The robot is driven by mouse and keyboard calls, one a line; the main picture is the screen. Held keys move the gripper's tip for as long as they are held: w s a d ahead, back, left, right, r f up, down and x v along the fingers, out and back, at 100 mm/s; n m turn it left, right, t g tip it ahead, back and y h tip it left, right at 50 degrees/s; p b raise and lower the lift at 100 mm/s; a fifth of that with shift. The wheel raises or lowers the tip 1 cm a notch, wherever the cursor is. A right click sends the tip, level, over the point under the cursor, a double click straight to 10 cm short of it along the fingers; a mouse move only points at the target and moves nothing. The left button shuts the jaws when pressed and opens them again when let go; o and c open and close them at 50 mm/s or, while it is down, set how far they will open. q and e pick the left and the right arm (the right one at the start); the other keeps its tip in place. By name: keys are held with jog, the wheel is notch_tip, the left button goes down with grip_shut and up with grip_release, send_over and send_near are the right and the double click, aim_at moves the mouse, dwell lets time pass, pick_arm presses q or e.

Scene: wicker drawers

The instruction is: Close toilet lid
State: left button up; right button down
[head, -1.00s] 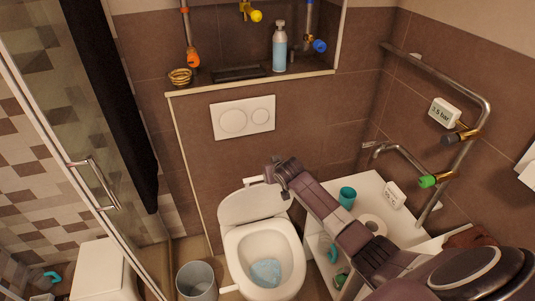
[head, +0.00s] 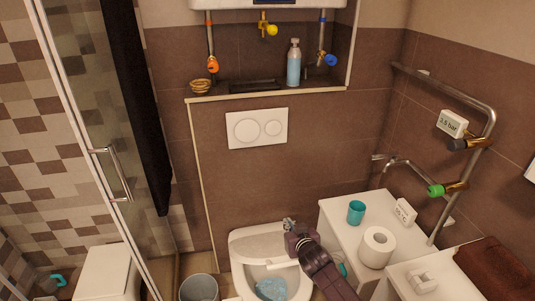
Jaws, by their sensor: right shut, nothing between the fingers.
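The white toilet (head: 240,286) stands at the bottom centre, with blue water showing in its bowl. Its lid (head: 256,243) is still raised at the back of the bowl and looks tilted forward, covering the rear of the opening; its exact angle is hard to tell. My right gripper (head: 289,223) is shut and empty at the lid's upper right edge, with its wrist and arm passing over the right side of the lid and bowl. I cannot tell whether the fingers touch the lid. My left gripper is out of view.
A white cabinet at the right (head: 338,225) holds a teal cup (head: 356,212) and a paper roll (head: 377,247), close to my right arm. A grey bin (head: 199,287) stands left of the toilet. The flush plate (head: 257,128) is on the wall above.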

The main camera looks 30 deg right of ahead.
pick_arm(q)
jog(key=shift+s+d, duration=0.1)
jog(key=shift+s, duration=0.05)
pick_arm(e)
jog(key=shift+s+a+r, duration=0.1)
jog(key=shift+s+r, duration=0.2)
jog(key=shift+s, duration=0.1)
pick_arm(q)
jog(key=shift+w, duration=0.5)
